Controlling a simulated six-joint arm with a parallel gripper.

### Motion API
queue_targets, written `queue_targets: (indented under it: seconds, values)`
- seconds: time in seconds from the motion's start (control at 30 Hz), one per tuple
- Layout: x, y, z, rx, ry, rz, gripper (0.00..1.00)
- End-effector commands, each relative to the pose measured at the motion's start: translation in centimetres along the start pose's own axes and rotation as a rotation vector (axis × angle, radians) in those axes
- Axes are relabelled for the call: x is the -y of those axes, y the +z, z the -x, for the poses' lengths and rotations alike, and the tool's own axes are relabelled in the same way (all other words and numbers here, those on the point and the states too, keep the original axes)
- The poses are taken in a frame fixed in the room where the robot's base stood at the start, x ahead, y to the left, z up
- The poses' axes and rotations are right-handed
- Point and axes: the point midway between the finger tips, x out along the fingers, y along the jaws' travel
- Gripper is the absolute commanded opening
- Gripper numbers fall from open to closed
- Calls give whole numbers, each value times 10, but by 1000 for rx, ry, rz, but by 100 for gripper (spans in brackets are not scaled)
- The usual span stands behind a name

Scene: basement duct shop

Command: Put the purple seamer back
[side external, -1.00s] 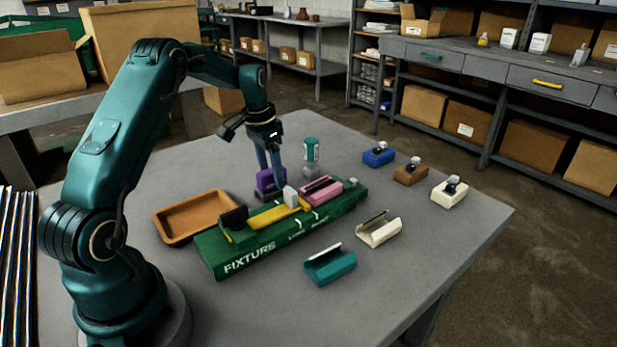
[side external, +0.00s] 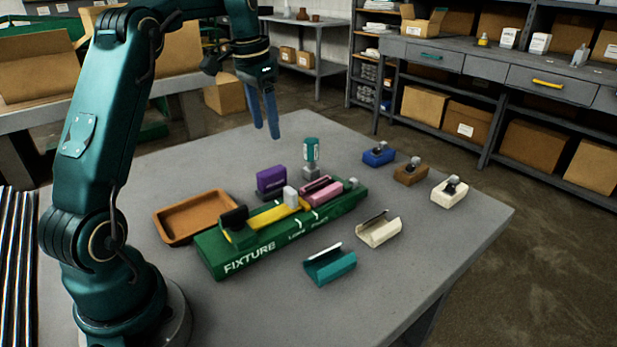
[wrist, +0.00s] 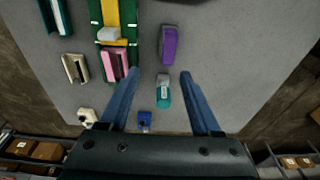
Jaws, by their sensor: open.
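The purple seamer (side external: 271,179) stands upright behind the green fixture (side external: 235,262), on or against a small dark base. In the wrist view the purple seamer (wrist: 169,45) lies beyond my fingertips, clear of them. My gripper (side external: 267,132) is open and empty, raised above the table over the seamer's area. In the wrist view its two blue fingers (wrist: 160,74) are spread wide with nothing between the tips. The fixture holds a yellow strip (side external: 270,219), a pink channel piece (side external: 320,199) and a light grey block (side external: 290,196).
An orange tray (side external: 160,229) lies left. Teal (side external: 333,269) and cream (side external: 379,232) channel pieces lie in front. Blue (side external: 377,157), brown (side external: 407,175) and white (side external: 446,193) blocks stand right.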

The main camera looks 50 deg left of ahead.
Motion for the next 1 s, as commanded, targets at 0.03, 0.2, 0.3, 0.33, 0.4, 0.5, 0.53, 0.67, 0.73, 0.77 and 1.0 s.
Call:
queue_targets:
  seconds: [0.03, 0.2, 0.3, 0.33, 0.4, 0.5, 0.53, 0.67, 0.73, 0.77, 1.0]
  values:
    - [-16, 2, 10, -16, -9, -8, 65]
    - [-70, 18, 36, -80, -36, -9, 65]
    - [-100, 36, 46, -121, -44, -7, 65]
    - [-108, 42, 47, -133, -45, -8, 65]
    - [-127, 58, 50, -165, -45, -7, 65]
    - [-151, 84, 50, -211, -41, -7, 65]
    - [-157, 92, 50, -225, -39, -7, 65]
    - [-179, 125, 41, -281, -23, -6, 65]
    - [-187, 141, 34, -305, -11, -5, 65]
    - [-190, 146, 32, -315, -7, -4, 65]
    - [-199, 169, 18, -351, 15, 0, 65]
